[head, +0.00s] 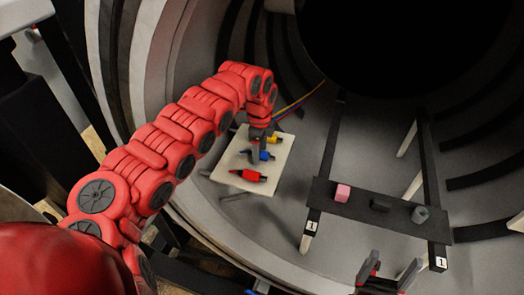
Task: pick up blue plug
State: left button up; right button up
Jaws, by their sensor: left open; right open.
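The blue plug (266,155) lies on a small pale table (229,167) inside the furnace, between a red plug (249,175) nearer me and a yellow plug (271,138) farther back. My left gripper (257,155) points down from above at the blue plug, with its fingers overlapping part of it in the head view. The jaws are open; whether they touch the plug cannot be told. My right gripper (389,268) is open and empty at the bottom edge, well away from the plugs.
A dark shelf (360,206) across two rails holds a pink block (342,192), a black block (380,204) and a grey-green cylinder (419,214). Coloured cables (300,101) run behind the pale table. The curved furnace wall (190,130) surrounds the table.

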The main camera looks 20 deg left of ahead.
pick_arm(q)
jog(key=shift+w+f, duration=0.1)
jog(key=shift+f, duration=0.1)
jog(key=shift+c, duration=0.3)
grip_shut()
jog(key=shift+r, duration=0.15)
